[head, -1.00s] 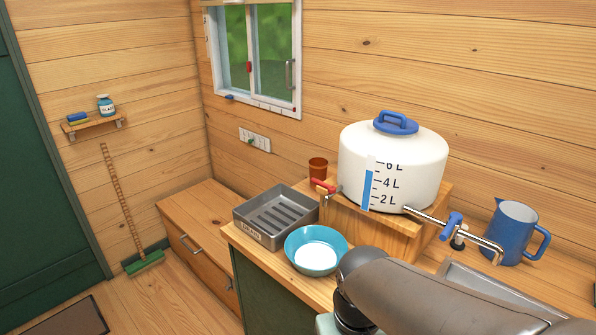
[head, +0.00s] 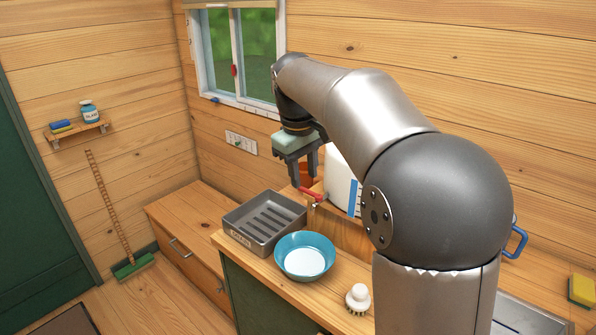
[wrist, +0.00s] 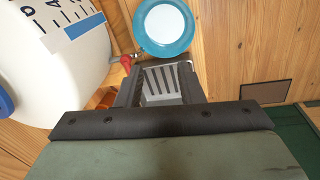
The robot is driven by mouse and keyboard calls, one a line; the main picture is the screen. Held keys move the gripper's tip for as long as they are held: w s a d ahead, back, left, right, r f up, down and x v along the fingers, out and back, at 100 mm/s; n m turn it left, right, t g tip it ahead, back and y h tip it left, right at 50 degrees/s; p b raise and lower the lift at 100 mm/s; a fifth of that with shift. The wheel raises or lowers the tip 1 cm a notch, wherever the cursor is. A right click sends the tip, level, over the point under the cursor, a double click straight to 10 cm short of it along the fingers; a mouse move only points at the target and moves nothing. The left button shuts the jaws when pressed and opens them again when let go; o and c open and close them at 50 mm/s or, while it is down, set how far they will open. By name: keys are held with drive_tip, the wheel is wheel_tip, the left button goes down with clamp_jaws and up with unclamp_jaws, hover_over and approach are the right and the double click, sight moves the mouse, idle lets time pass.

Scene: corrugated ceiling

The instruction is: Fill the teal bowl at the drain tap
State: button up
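The teal bowl (head: 305,257) with a white inner bottom stands upright on the counter, touching or close to the grey tray. It also shows in the wrist view (wrist: 165,25). The small tap with the red handle (head: 312,195) sticks out low from the white tank (head: 341,178) toward the tray; its handle also shows in the wrist view (wrist: 126,62). My gripper (head: 303,182) points down beside this tap, behind the bowl. Its fingers are apart with nothing between them; in the wrist view the tray shows between them (wrist: 160,88). My arm hides most of the tank.
The slotted grey tray (head: 236,236) sits at the counter's left end. A white brush (head: 358,298) lies right of the bowl. An orange cup (head: 308,172) is partly hidden behind my gripper. A blue jug handle (head: 517,240), sink edge (head: 522,318) and yellow sponge (head: 582,290) are at right.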

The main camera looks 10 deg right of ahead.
drive_tip(key=n+p, duration=0.1)
drive_tip(key=n, duration=0.1)
approach(305, 189)
drive_tip(key=shift+h, duration=0.3)
drive_tip(key=f, duration=0.8)
drive_tip(key=shift+w+d+p, duration=0.3)
drive_tip(key=shift+d, duration=0.1)
clamp_jaws()
drive_tip(key=shift+a, duration=0.1)
